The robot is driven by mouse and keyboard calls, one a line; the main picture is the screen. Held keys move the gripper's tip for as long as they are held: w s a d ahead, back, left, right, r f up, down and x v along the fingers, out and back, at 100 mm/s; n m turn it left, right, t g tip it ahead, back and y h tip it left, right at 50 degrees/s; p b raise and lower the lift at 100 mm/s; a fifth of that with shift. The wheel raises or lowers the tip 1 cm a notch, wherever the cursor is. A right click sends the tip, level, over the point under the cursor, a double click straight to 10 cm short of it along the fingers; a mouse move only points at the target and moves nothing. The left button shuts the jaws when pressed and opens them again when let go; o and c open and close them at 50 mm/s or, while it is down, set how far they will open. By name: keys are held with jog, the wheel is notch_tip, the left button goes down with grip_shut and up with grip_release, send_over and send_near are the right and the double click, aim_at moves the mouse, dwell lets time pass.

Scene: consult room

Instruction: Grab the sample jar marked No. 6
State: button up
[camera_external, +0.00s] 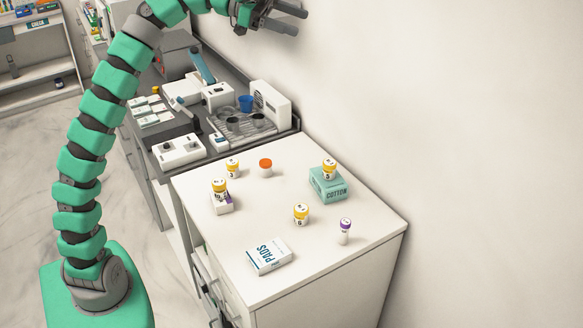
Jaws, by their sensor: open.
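The sample jar marked 6 (301,215) has a yellow lid and a white body with a yellow label. It stands upright on the white cabinet top (262,202), near the middle. Nothing covers it. My gripper (289,20) is open and empty at the top of the view. It is high above the cabinet top and well apart from the jar.
A jar marked 5 (330,168) stands on the green cotton box (327,187). A jar marked 3 (232,168) and an orange-lidded jar (265,167) stand behind. Another yellow-lidded jar (219,189) is on a small box. A purple-capped vial (344,231) and a pads box (268,256) are nearer the front.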

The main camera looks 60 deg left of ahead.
jog(key=a+f+n+g+y, duration=0.2)
jog(key=a+f, duration=0.2)
jog(key=f, duration=0.2)
send_near(306, 215)
jog(key=shift+w+f, duration=1.15)
jog(key=shift+f, duration=0.1)
jog(key=shift+w+d+f, duration=0.25)
jog(key=shift+d+f, duration=0.05)
jog(key=shift+f, duration=0.15)
jog(key=shift+r+x, duration=0.2)
jog(key=shift+x, duration=3.15)
jog(key=shift+d, duration=0.15)
jog(key=c, duration=1)
